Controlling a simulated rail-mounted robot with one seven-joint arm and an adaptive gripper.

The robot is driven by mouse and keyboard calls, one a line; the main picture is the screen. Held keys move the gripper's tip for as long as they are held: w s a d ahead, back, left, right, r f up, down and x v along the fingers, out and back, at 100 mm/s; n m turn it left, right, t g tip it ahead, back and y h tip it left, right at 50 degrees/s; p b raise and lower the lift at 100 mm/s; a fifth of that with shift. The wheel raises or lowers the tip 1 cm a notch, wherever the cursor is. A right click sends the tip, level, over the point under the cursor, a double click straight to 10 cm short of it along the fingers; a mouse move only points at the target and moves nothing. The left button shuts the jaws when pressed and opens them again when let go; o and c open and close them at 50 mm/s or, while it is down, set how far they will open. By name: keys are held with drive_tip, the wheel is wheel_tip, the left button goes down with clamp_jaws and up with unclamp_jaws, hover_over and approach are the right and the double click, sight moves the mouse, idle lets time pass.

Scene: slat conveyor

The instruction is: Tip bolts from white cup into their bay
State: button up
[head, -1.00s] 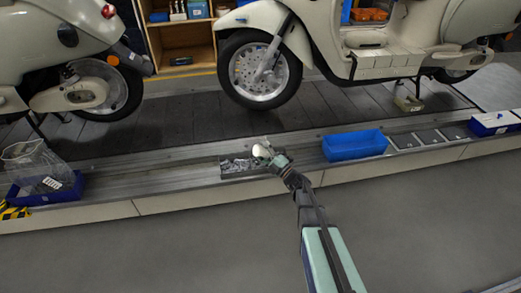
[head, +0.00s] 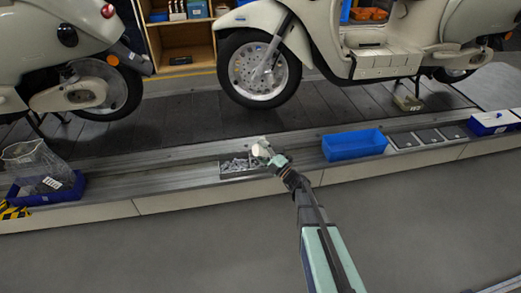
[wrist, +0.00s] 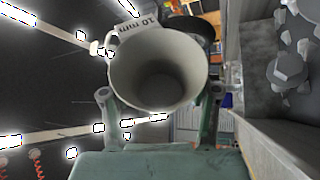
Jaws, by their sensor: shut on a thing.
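The white cup (head: 260,149) is in my gripper (head: 269,155), tilted just above the right part of a shallow bay (head: 232,177) in the ledge. Grey bolts (head: 236,164) lie in that bay. In the wrist view the cup (wrist: 121,82) sits between the two fingers of my gripper (wrist: 160,94), its mouth facing the camera. Its inside looks empty. A "10 mm" tag (wrist: 139,24) shows by its rim. Large grey bolts (wrist: 288,72) lie in the bay at the right of the wrist view. The cup's outside is partly hidden by the fingers in the head view.
A blue bin (head: 354,146) stands on the ledge to the right, with dark flat plates (head: 428,137) beyond it. A blue tray (head: 72,191) with a clear container is at far left. Scooters stand behind on the slat conveyor (head: 170,122).

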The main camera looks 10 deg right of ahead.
drive_tip(key=shift+a+r+p, duration=0.2)
drive_tip(key=shift+r+p, duration=0.05)
drive_tip(key=shift+p, duration=0.4)
drive_tip(key=r+p, duration=0.2)
drive_tip(key=r, duration=0.1)
drive_tip(key=r+p, duration=0.2)
drive_tip(key=shift+d+r, duration=0.2)
drive_tip(key=shift+r, duration=0.2)
